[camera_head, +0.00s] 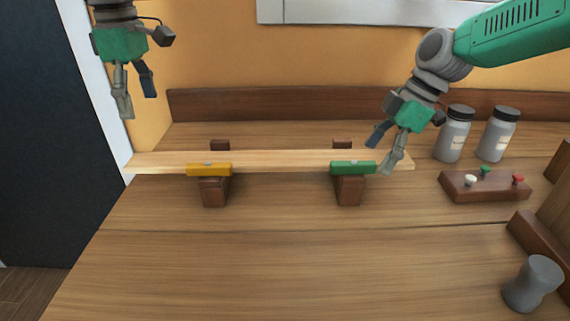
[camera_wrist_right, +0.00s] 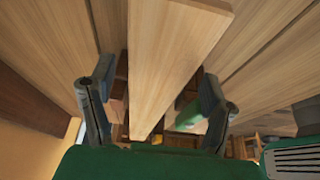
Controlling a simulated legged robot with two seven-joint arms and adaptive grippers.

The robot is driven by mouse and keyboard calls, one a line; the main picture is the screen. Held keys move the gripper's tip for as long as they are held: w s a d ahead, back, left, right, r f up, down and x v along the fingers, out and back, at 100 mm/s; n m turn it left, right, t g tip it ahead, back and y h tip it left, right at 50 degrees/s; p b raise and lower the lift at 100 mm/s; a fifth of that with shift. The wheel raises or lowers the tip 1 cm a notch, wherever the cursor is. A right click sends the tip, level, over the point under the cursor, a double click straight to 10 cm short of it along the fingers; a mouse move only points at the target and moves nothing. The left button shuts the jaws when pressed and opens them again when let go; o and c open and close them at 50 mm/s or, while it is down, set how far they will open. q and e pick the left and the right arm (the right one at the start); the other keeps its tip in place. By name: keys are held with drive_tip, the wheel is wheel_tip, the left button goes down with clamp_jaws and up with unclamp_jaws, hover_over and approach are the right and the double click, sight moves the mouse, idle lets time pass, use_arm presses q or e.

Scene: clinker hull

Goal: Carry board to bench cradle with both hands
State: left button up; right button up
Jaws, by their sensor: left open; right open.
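A long pale wooden board (camera_head: 280,159) lies level across two dark brown cradle blocks on the bench, the left block (camera_head: 215,192) and the right block (camera_head: 349,190). A yellow piece (camera_head: 209,169) and a green piece (camera_head: 353,168) sit at the board's front edge, above the blocks. My left gripper (camera_head: 134,98) is open and empty, raised above the board's left end and apart from it. My right gripper (camera_head: 381,152) is open near the board's right end. In the right wrist view the board (camera_wrist_right: 172,55) runs between the two open fingers (camera_wrist_right: 157,105); contact cannot be told.
Two grey jars with dark lids (camera_head: 453,134) (camera_head: 498,134) stand behind a brown block with coloured knobs (camera_head: 484,186) at the right. A grey cylinder (camera_head: 532,284) stands at the front right. The bench front (camera_head: 260,270) is clear.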

drive_tip(key=shift+a+r, duration=0.1)
drive_tip(key=shift+r, duration=0.3)
drive_tip(key=v, duration=0.4)
drive_tip(key=shift+w+r, duration=0.1)
drive_tip(key=shift+r, duration=0.3)
drive_tip(key=v, duration=0.6)
drive_tip(key=shift+d, duration=0.35)
